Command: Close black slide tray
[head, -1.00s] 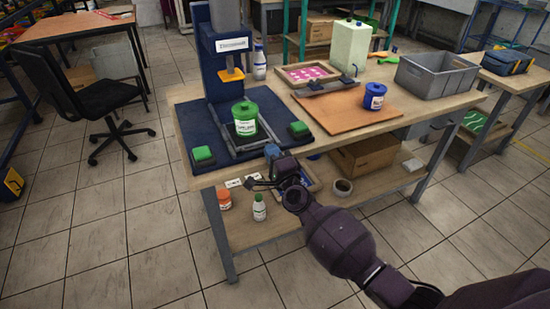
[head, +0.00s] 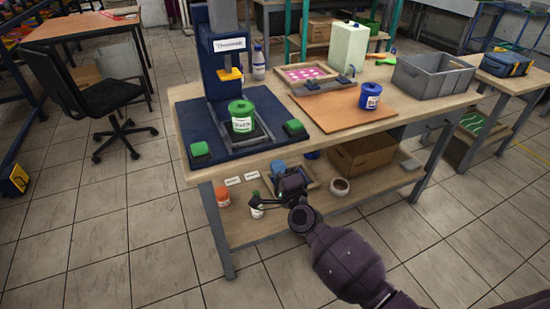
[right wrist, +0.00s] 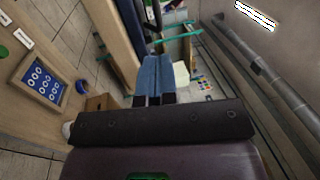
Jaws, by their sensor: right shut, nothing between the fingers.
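The black slide tray (head: 262,128) shows in the head view as a dark frame on the blue base of the press, extending forward from under the press head. A green jar (head: 241,117) stands upright on it. My right gripper (head: 278,167) is in front of the table's front edge, below and right of the tray, and apart from it. Its blue fingers (right wrist: 153,78) are together and empty in the right wrist view. The tray cannot be made out in the right wrist view. My left gripper is not in view.
Green buttons (head: 199,149) flank the tray. A blue jar (head: 370,96) stands on an orange board (head: 340,118) to the right, with a grey crate (head: 432,76) beyond. Bottles and a cardboard box (head: 362,155) are on the lower shelf. Floor in front is open.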

